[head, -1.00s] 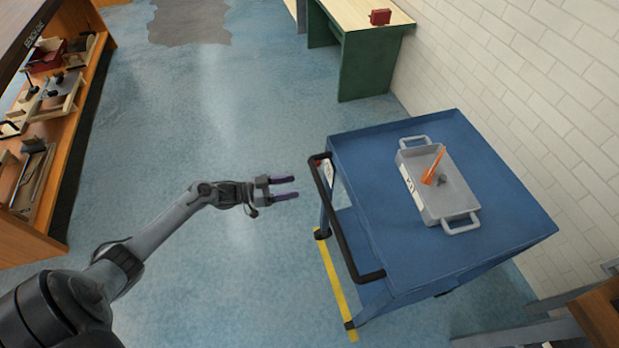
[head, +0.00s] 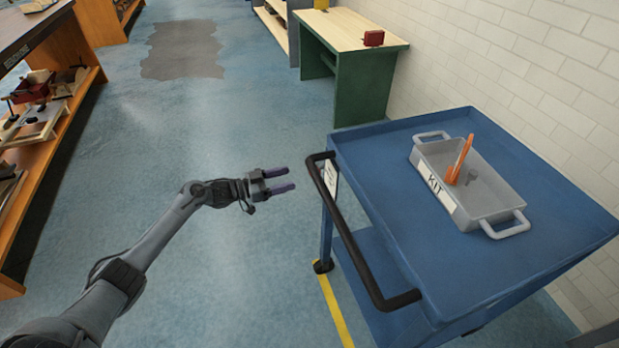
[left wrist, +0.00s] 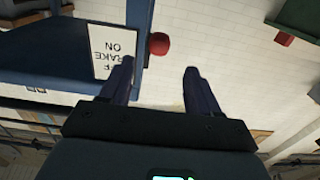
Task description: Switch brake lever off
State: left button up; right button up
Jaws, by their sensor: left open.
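The blue cart (head: 400,250) stands on the right in the head view, with a black push handle (head: 345,235) on its near left side. A white brake label (head: 331,176) is on the cart's side; it also shows upside down in the left wrist view (left wrist: 114,52), reading OFF, BRAKE, ON. Beside the label in that view is a red round knob (left wrist: 159,44), apparently the brake lever's. The lever cannot be made out in the head view. My left gripper (head: 289,178) is open and empty, left of the handle. The knob appears between and beyond its fingers (left wrist: 159,66).
A grey KIT tray (head: 487,205) with an orange tool (head: 460,160) sits on the cart. A green bench (head: 365,85) with a red item (head: 373,38) stands behind. Wooden shelves (head: 50,140) are at the left. The blue floor between is clear.

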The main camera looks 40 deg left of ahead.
aim_at(309, 174)
pick_arm(q)
jog(key=b+x, duration=0.3)
jog(key=x, duration=0.4)
jog(key=shift+w+d+f+b, duration=0.1)
jog(key=shift+w+d+b, duration=0.15)
jog(key=shift+w+b, duration=0.1)
jog(key=shift+w+d, duration=0.3)
jog(key=shift+w, duration=0.1)
jog(key=shift+c, duration=0.2)
grip_shut()
